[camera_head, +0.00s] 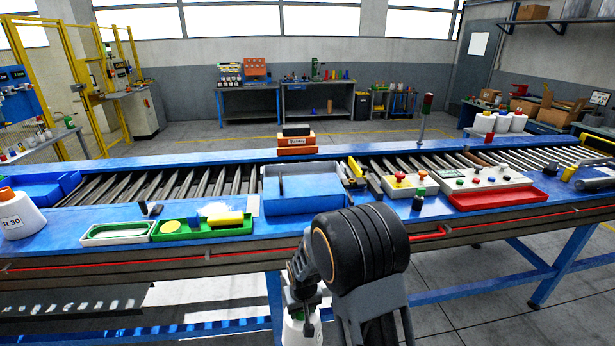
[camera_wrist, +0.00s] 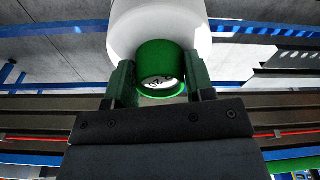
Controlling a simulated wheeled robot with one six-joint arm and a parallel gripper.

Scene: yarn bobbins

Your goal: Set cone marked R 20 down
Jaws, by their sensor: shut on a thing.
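A white cone (camera_wrist: 205,30) with a green top (camera_wrist: 160,60) fills the middle of the wrist view. My gripper (camera_wrist: 158,78) is shut on this green top, one dark green finger on each side. A mark shows inside the green ring, but I cannot read it surely. In the head view the white cone (camera_head: 302,332) hangs low, in front of the table edge and below the tabletop, partly hidden by my arm. No label reading R 20 is legible.
A cone marked R 30 (camera_head: 20,215) with an orange top stands on the blue table's left end. A blue-grey bin (camera_head: 303,205), a green tray (camera_head: 203,232) and a red-based control box (camera_head: 500,198) line the front.

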